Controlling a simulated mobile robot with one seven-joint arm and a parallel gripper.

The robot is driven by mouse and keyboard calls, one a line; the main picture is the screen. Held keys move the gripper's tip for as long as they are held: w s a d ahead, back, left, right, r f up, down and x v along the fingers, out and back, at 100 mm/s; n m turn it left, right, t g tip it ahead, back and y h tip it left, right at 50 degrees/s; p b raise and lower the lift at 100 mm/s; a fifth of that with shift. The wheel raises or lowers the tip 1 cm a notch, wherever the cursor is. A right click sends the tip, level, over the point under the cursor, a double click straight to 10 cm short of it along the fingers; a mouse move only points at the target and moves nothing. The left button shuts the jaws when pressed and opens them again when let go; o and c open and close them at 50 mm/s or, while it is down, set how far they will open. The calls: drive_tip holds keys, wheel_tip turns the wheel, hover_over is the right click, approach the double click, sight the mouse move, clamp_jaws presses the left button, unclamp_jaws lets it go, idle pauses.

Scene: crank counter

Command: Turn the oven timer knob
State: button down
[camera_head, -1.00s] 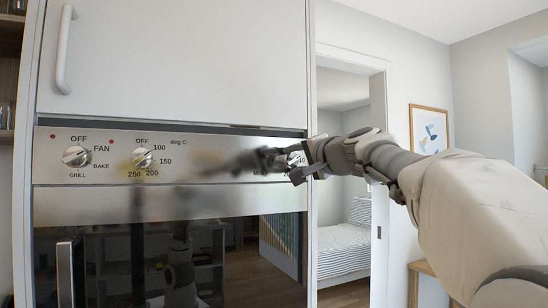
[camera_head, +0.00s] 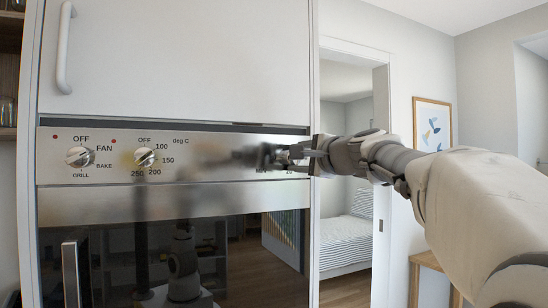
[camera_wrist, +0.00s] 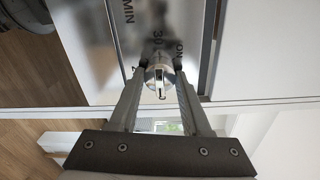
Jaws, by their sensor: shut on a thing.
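The oven timer knob (camera_wrist: 159,82) is a round silver knob with a raised bar, in the wrist view at the top middle. The marks "MIN", "30" and "ON" show on the panel beside it. My gripper (camera_wrist: 160,75) has its two fingers on either side of the knob and is shut on it. In the head view my gripper (camera_head: 292,155) is at the right end of the steel oven panel (camera_head: 215,142) and hides the timer knob there.
Two other knobs, the function knob (camera_head: 79,157) and the temperature knob (camera_head: 144,157), are on the panel's left. The dark oven door (camera_head: 120,245) is below, a white cupboard door (camera_head: 180,60) above. An open doorway (camera_head: 350,200) is at the right.

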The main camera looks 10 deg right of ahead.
idle(0.3)
drive_tip(key=shift+c, duration=1.8)
unclamp_jaws()
drive_tip(key=v, duration=1.7)
drive_tip(key=shift+s+b, duration=0.25)
drive_tip(key=shift+b, duration=0.2)
drive_tip(key=shift+r, duration=0.1)
